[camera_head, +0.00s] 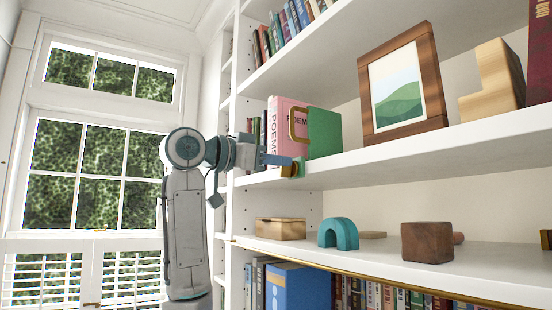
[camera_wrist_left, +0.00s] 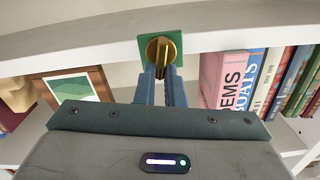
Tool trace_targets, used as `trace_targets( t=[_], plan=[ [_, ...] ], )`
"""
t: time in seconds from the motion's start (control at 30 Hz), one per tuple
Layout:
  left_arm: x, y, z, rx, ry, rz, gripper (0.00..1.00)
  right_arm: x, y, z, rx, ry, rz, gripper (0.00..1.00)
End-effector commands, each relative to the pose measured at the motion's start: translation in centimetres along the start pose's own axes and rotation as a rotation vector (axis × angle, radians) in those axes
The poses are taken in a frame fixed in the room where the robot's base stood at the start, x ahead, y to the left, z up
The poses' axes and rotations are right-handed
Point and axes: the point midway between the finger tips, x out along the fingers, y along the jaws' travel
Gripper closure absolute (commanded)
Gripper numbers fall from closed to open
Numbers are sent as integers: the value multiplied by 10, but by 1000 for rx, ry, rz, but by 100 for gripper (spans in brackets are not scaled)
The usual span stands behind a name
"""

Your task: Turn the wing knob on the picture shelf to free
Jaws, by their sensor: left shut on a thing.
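The wing knob (camera_head: 290,171) is brass and sits on a small green plate (camera_head: 300,166) at the front edge of the picture shelf (camera_head: 400,153). In the left wrist view the knob (camera_wrist_left: 153,47) shows at top centre, round, with a raised wing, on the square green plate (camera_wrist_left: 178,37). My left gripper (camera_head: 286,163) reaches it from the left and is shut on the wing. Its two blue fingers (camera_wrist_left: 161,76) lie on either side of the wing, which looks upright in the wrist view. No label is readable. My right gripper is not in view.
The lower shelf holds a wooden box (camera_head: 280,229), a teal arch (camera_head: 338,233) and a dark wooden block (camera_head: 427,242). Open room lies left, before the window.

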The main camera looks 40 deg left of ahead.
Motion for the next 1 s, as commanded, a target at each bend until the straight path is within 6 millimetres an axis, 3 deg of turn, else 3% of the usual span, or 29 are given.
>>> trace_targets(
  t=[1.0],
  plan=[
    [0,12,4,958,-3,0,100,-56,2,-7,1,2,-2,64]
  ],
)
